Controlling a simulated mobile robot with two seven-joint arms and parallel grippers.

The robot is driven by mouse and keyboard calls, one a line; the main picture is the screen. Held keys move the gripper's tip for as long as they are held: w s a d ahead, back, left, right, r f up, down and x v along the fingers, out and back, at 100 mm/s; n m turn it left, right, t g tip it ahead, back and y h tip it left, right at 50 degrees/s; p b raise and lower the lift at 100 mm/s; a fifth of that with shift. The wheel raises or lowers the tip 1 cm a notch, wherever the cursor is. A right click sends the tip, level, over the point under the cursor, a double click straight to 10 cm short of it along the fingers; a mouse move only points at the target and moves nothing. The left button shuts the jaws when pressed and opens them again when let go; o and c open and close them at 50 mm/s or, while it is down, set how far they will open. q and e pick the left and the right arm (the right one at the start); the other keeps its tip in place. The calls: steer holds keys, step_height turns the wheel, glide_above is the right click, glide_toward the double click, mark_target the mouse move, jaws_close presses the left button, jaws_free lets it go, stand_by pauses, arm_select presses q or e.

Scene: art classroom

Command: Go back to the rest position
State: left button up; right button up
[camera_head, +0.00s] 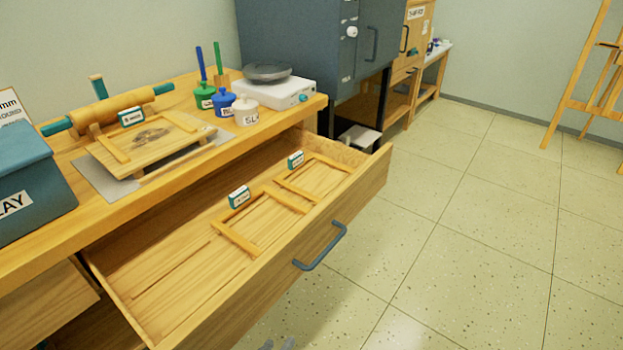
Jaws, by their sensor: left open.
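Only a small grey tip of my left gripper (278,344) shows at the bottom edge, low in front of the drawer and over the floor. It is open, and I see nothing held in it. Most of it is cut off by the frame. My right gripper is out of view. The wooden drawer (290,262) with a grey handle (320,247) is pulled out from the workbench (60,228). My left gripper is apart from the handle.
In the drawer are wooden frames with small labelled blocks (238,197). On the bench are a teal box (30,180), a rolling pin (108,109), small pots and a white scale (275,92). A grey cabinet (290,35) stands behind.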

arm_select(q)
steer(key=s+a+m+g+y, duration=0.35)
steer(key=s+a+g, duration=0.25)
steer(key=s+a, duration=0.3)
steer(key=s+a+g+p, duration=0.3)
steer(key=s+p, duration=1.8)
steer(key=p, duration=0.8)
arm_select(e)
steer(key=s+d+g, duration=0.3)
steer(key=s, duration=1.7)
arm_select(q)
steer(key=shift+m, duration=0.25)
step_height(320, 180, down, 4)
steer(key=b, duration=0.5)
steer(key=shift+s+f, duration=0.1)
steer(key=shift+f, duration=0.1)
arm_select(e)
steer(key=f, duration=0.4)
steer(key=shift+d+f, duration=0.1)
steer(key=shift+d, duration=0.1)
